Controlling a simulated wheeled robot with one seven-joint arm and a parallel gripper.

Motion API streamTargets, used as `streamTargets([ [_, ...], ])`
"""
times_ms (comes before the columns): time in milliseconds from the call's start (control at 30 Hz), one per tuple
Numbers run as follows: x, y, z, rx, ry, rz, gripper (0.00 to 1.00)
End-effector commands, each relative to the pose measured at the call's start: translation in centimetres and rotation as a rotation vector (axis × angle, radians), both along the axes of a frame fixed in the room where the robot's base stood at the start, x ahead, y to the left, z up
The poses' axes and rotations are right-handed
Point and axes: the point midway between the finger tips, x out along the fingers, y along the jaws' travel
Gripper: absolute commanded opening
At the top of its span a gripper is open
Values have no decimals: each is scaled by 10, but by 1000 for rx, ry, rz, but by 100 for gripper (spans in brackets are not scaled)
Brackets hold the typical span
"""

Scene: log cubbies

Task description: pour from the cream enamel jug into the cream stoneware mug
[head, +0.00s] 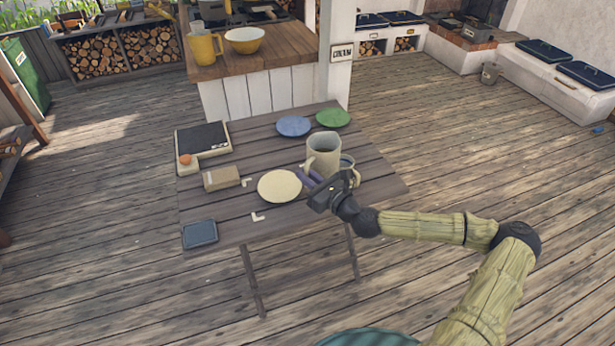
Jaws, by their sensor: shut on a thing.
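The cream enamel jug (325,149) is tall and pale and stands about upright at the right part of the small wooden table, its handle on its lower left side. I cannot tell whether the jug's base touches the table. The cream stoneware mug (348,163) is just right of the jug, partly hidden behind the jug and my gripper. The jug's contents cannot be made out.
A cream plate (280,186) lies left of my gripper. Blue (293,126) and green (333,117) plates lie behind the jug. A scale (203,138), a tan block (221,178) and a dark tablet (200,234) are on the left side. The table's right corner is clear.

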Motion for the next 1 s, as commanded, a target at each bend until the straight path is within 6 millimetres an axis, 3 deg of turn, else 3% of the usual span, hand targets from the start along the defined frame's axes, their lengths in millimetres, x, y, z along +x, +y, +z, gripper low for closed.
streamTargets([
  [300, 0, -1, -17, -2, -6, -3, 0],
  [900, 15, -13, 27, 194, 245, -4, 0],
  [1000, 17, -15, 25, 218, 276, -5, 0],
])
